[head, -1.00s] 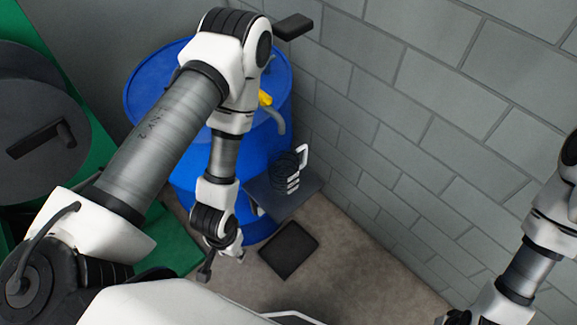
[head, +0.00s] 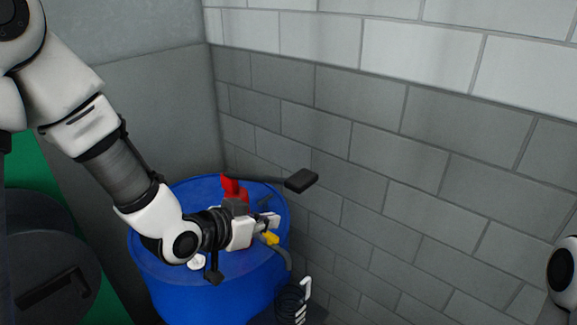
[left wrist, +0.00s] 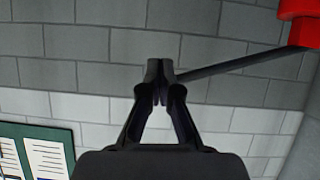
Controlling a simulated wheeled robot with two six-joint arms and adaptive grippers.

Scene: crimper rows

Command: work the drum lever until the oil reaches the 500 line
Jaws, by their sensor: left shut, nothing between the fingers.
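The blue drum (head: 215,295) stands in the corner with a red pump (head: 232,188) on top. Its dark lever (head: 302,180) reaches out to the right, ending in a flat black pad. In the left wrist view the lever rod (left wrist: 235,62) runs from the red part (left wrist: 299,22) to beside the fingertips; I cannot tell whether they touch. My left gripper (head: 272,220) is over the drum top, below the lever in the head view; its fingers (left wrist: 160,75) are shut and empty. The jug (head: 291,300) is partly cut off below; its oil level and 500 line are unreadable. My right gripper is out of view.
A yellow-tipped grey spout (head: 270,239) hangs over the drum's right side. Grey block walls (head: 400,160) close in behind and to the right. A dark round drum (head: 45,260) stands at left. A green notice board (left wrist: 40,150) shows in the wrist view.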

